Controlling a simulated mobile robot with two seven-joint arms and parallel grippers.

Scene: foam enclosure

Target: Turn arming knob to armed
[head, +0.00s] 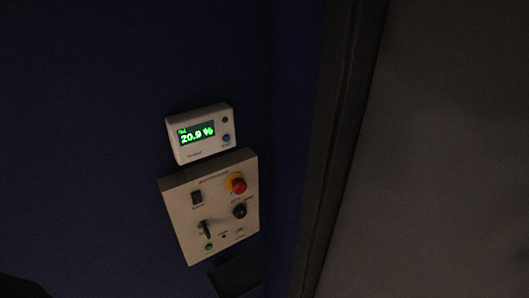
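A beige control panel (218,238) is mounted on the dark blue wall and looks tilted in the head view. A round black knob (239,211) sits on its right side, below a red mushroom button (238,186) on a yellow base. A black lever-like handle (206,230) is at the lower left of the panel, above a small green light or button (209,247). The labels are too small to read, so I cannot tell which control is the arming knob or how it is set. Neither of my grippers can be made out.
A white display unit (203,150) above the panel reads 20.9 % in green and has a blue button (226,139). A black rocker switch (197,198) is on the panel's upper left. A dark box-like shape (235,278) is below. A dark vertical edge (340,130) stands to the right.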

